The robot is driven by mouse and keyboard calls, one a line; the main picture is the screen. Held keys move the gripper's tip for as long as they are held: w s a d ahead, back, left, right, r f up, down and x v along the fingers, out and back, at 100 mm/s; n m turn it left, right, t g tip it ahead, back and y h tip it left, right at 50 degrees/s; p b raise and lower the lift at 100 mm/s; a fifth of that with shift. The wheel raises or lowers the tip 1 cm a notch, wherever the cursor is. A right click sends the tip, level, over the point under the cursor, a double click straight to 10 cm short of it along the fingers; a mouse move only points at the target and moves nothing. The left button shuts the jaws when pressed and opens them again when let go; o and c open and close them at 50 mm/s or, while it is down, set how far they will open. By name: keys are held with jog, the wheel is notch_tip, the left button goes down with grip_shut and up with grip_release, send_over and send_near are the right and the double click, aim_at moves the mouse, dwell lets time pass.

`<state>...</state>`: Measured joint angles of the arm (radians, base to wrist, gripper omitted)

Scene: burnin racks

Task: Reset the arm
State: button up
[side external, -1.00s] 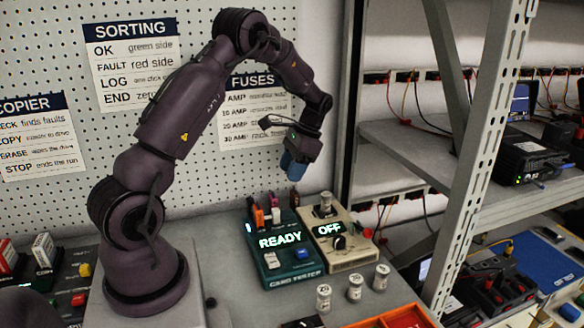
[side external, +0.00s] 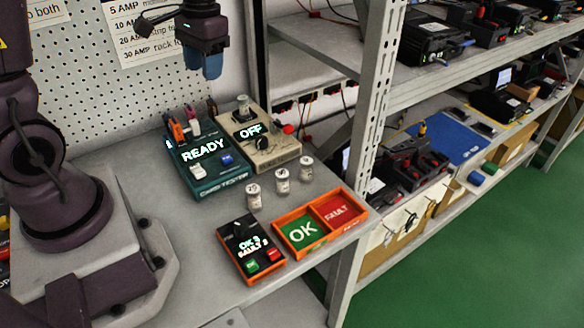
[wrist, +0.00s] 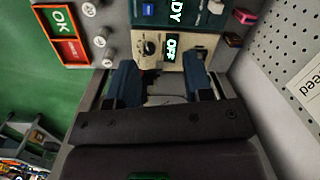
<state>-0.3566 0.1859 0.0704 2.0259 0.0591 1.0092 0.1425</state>
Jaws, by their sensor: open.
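My gripper (side external: 212,66) points down above the back of the bench, with nothing held in it. In the wrist view my gripper (wrist: 160,85) shows two blue fingers spread apart with a clear gap between them. Below it, the teal card tester (side external: 207,168) reads READY and the beige box (side external: 262,150) beside it reads OFF. The beige box also shows beyond the fingers in the wrist view (wrist: 150,46). My gripper is apart from both devices.
Several small labelled cylinders (side external: 282,182) stand in front of the beige box. An orange tray (side external: 352,226) has OK and FAULT compartments, beside a black counter box (side external: 243,248). A metal rack post (side external: 372,110) rises at the right. Pegboard (side external: 110,90) stands behind.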

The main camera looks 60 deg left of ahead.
jog(key=s+d+r+m+t, duration=0.1)
jog(key=s+d+r+t, duration=0.2)
jog(key=s+d+r, duration=0.2)
jog(key=s+d+r+m+t, duration=0.1)
jog(key=s+d+r+t, duration=0.2)
jog(key=d, duration=0.6)
jog(key=shift+s+d+r+m+t, duration=0.15)
jog(key=shift+s+r+m+t, duration=0.25)
jog(key=shift+s+r, duration=0.5)
